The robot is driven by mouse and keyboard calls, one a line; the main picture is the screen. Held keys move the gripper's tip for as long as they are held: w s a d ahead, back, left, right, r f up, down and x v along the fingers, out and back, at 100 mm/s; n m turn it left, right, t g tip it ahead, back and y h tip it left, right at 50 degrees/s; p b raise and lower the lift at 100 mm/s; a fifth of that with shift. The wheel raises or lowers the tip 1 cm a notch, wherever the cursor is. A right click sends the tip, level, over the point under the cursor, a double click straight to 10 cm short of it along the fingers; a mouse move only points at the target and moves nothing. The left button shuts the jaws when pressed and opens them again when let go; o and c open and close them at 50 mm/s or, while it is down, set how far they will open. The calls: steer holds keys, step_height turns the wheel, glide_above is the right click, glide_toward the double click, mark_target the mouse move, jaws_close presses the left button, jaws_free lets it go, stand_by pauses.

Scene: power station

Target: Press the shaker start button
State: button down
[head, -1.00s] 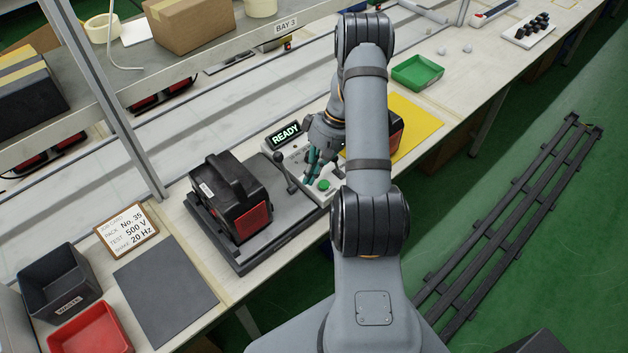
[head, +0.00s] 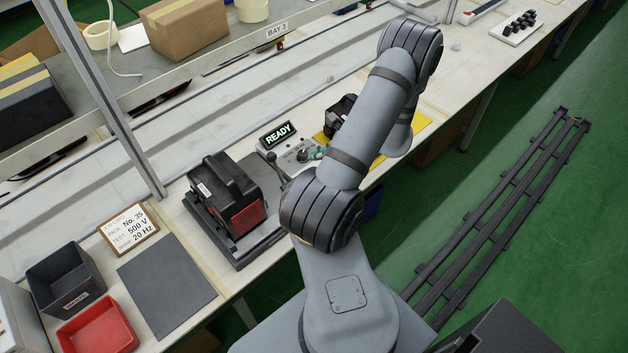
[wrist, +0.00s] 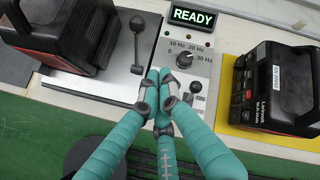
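The shaker control panel (wrist: 187,57) is a light plate with a dial knob (wrist: 184,60) marked 0 to 30 Hz and a toggle switch (wrist: 195,88) marked ON. A display (wrist: 192,17) above it reads READY, and it also shows in the head view (head: 278,133). My gripper (wrist: 162,84) has its three teal fingers drawn together, with nothing seen between them. Its tips are over the front left part of the panel, below the knob; I cannot tell if they touch it. The green start button is not visible in either current view.
A black and red pack (head: 228,193) sits on the grey shaker plate beside an upright black lever (wrist: 137,45). Another pack (wrist: 272,85) stands on the yellow mat (wrist: 300,141) right of the panel. A job card (head: 129,228) and red bin (head: 97,326) lie farther left.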

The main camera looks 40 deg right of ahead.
step_height(320, 180, down, 8)
steer(key=b, duration=0.5)
steer(key=shift+f, duration=0.1)
steer(key=shift+f+b, duration=0.35)
steer(key=shift+b, duration=0.35)
steer(key=shift+f, duration=0.15)
stand_by(0.8)
steer(key=shift+f+b, duration=0.3)
steer(key=shift+b, duration=0.35)
